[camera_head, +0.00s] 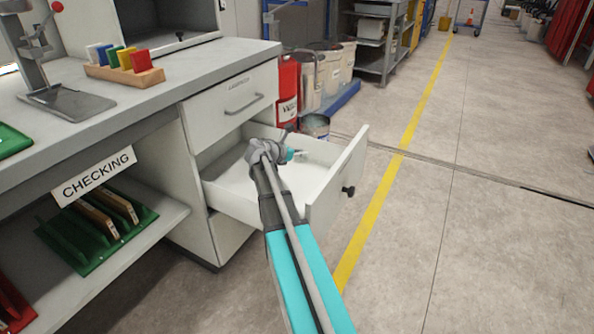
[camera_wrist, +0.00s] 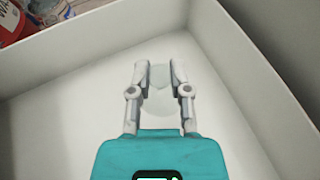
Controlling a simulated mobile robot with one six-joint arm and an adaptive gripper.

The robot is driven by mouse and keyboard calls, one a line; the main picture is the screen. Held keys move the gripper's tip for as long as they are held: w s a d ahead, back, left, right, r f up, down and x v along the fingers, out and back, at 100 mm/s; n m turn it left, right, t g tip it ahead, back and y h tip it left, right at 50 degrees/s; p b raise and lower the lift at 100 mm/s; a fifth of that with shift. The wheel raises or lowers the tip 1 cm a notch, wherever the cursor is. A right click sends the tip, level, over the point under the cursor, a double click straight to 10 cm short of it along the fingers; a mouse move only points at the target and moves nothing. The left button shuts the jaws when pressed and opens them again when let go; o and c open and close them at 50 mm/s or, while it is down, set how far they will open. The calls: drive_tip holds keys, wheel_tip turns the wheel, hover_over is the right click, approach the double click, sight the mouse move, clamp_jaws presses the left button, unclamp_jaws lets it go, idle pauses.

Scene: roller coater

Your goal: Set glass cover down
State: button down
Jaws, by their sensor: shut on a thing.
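The glass cover (camera_wrist: 160,78) is a pale, see-through piece between my fingers in the wrist view, hard to make out against the white. My gripper (camera_wrist: 159,70) is shut on it, one finger on each side. In the head view my gripper (camera_head: 298,154) is inside the open white drawer (camera_head: 346,172), largely hidden by my own wrist. The drawer's white walls (camera_wrist: 90,42) surround my gripper in the wrist view. I cannot tell whether the cover touches the drawer floor.
The drawer sits under a grey bench top (camera_head: 130,110) with a wooden block (camera_head: 125,75) of coloured pieces. A closed drawer (camera_head: 230,105) is above. A red container (camera_head: 287,88) and bins stand behind. The floor to the right is clear.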

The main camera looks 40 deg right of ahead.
drive_tip(key=shift+w+d+f+b, duration=0.25)
drive_tip(key=shift+w+f+b, duration=0.15)
drive_tip(key=shift+f, duration=0.2)
drive_tip(key=shift+w+d+f+b, duration=0.25)
drive_tip(key=shift+w+f+b, duration=0.15)
drive_tip(key=shift+f, duration=0.15)
drive_tip(key=shift+w+d+f+b, duration=0.2)
drive_tip(key=shift+w+f+b, duration=0.1)
drive_tip(key=shift+f+b, duration=1.65)
drive_tip(key=shift+f, duration=0.05)
drive_tip(key=shift+f+b, duration=0.6)
drive_tip(key=c, duration=0.6)
unclamp_jaws()
drive_tip(key=shift+r, duration=0.2)
